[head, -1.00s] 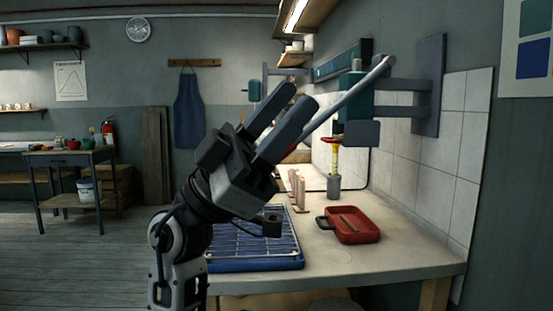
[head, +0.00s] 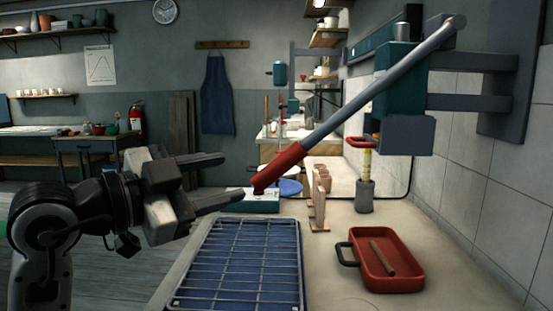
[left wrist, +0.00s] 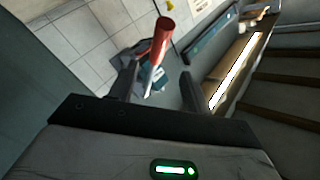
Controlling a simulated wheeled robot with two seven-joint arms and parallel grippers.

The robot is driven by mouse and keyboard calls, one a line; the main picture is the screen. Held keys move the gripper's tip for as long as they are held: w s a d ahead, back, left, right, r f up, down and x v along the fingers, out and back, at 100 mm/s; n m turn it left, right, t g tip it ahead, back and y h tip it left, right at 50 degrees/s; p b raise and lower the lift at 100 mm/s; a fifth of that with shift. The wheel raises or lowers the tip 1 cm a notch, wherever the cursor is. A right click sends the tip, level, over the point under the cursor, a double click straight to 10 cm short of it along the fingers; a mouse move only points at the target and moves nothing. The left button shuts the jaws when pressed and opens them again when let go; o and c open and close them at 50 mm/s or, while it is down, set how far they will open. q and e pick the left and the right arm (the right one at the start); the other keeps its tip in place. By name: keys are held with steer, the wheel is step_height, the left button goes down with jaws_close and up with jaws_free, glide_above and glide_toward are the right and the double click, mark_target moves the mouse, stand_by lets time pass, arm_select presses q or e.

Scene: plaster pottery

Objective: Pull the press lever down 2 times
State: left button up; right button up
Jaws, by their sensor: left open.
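The press lever is a long grey bar (head: 370,92) slanting down to the left from the wall-mounted press, ending in a red grip (head: 280,166). The press body (head: 402,80) is teal with a grey block below. My left gripper (head: 232,177) is open and empty, its fingers pointing right toward the red grip, which looks a little beyond the fingertips. In the left wrist view the red grip (left wrist: 160,38) shows above and between the two open fingers (left wrist: 158,84); I see no contact. My right gripper is not in view.
A blue tray with a wire rack (head: 240,262) lies on the bench below the left gripper. A red tray (head: 390,284) with a stick, a grey pot (head: 364,197) and a wooden rack (head: 319,200) stand to the right. A tiled wall (head: 490,200) bounds the right side.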

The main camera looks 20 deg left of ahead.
mark_target(291, 162)
arm_select(q)
steer(key=x, duration=0.4)
steer(key=shift+w+d+r, duration=0.1)
steer(key=shift+w+d, duration=0.05)
steer(key=shift+d, duration=0.2)
steer(key=x, duration=0.9)
steer(key=shift+w+p, duration=0.1)
steer(key=shift+p, duration=0.25)
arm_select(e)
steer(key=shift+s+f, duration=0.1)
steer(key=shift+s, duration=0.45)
arm_select(q)
steer(key=shift+c, duration=0.3)
